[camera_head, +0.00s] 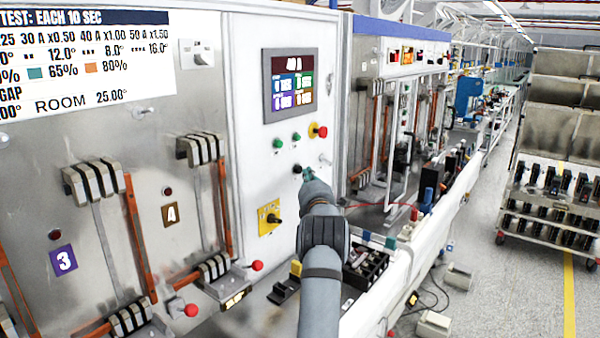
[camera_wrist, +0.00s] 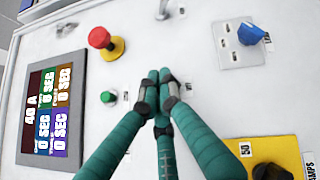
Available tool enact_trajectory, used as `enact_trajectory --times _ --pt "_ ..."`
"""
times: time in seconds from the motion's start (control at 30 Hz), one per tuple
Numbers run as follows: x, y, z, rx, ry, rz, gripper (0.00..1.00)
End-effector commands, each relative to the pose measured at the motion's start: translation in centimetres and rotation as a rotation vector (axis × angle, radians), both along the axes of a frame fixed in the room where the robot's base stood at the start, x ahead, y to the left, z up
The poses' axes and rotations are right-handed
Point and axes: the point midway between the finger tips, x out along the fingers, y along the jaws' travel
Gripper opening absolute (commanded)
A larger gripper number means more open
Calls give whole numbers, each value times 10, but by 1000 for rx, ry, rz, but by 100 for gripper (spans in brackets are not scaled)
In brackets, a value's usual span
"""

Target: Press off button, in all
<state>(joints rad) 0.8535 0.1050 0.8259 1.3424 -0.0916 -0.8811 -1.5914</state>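My gripper (camera_head: 308,174) is at the white control panel, just right of a black button (camera_head: 297,169) in the head view. In the wrist view my gripper (camera_wrist: 158,92) has its teal fingers drawn together at the tips, with nothing seen between them. The tips cover the spot where the black button lies, so contact cannot be told. A green button (camera_head: 296,136) sits above the black one, and it also shows left of the tips in the wrist view (camera_wrist: 108,97). A second green button (camera_head: 277,143) is beside it. No off lettering is readable.
A red mushroom button (camera_head: 320,131) on a yellow base is close by. A lit display (camera_head: 290,85) reading 40 A is above. A yellow plate (camera_head: 269,218) with a black knob is below. A blue knob (camera_wrist: 250,33) shows in the wrist view. Red-tipped levers (camera_head: 257,265) stick out at left.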

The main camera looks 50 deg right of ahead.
Motion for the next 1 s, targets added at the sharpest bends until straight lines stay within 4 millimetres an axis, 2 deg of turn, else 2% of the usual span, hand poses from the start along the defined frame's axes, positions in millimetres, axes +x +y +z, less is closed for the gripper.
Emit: enact_trajectory --times 0.53,1.0 --pt "-45 -3 -3 -1 -1 -2 0" --pt "-50 -3 0 0 0 -1 0"
